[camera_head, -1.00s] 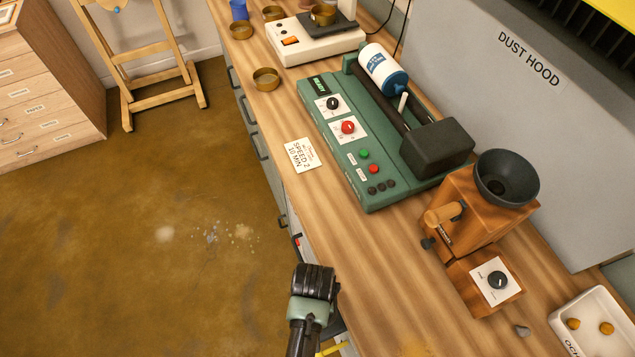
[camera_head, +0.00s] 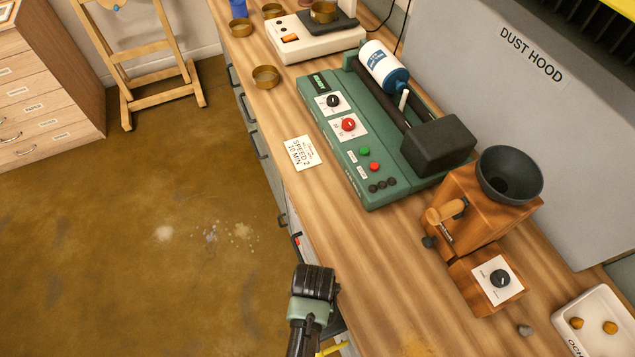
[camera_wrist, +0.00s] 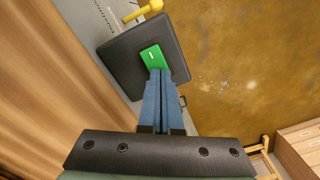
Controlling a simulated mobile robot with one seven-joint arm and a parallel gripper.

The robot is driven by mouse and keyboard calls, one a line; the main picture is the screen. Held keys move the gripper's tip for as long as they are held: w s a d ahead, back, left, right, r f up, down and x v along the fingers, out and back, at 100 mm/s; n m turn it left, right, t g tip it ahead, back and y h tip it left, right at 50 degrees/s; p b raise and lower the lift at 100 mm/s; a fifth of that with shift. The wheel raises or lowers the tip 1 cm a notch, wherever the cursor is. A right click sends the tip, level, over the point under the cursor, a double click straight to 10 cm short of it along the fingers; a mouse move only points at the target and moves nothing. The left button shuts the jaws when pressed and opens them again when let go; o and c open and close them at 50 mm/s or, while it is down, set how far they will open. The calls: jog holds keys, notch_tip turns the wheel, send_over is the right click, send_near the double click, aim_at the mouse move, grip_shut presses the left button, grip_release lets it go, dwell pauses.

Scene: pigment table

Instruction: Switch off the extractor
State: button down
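In the wrist view a dark square switch box (camera_wrist: 118,62) fills the upper middle, with a green rocker (camera_wrist: 152,56) carrying a small white mark on its face. My gripper's two blue fingers (camera_wrist: 160,73) lie side by side, shut with nothing seen between them. Their tips overlap the lower edge of the green rocker in the picture; I cannot tell whether they touch it. In the head view my wrist (camera_head: 314,282) is beside the front of the bench and the fingers are hidden. The grey dust hood (camera_head: 455,60) stands behind the bench.
The wooden bench (camera_head: 330,235) bears a green roller machine (camera_head: 375,200), a wooden mill (camera_head: 470,225) with a dial, a note card (camera_head: 302,153) and a white tray (camera_head: 560,318). A yellow handle (camera_wrist: 145,11) is just beyond the switch box. Floor (camera_head: 130,240) left of the bench is clear.

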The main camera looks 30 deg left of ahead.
notch_tip(320, 180, up, 7)
jog(key=p, duration=0.7)
jog(key=shift+p, duration=0.35)
jog(key=shift+f, duration=0.1)
dwell(0.4)
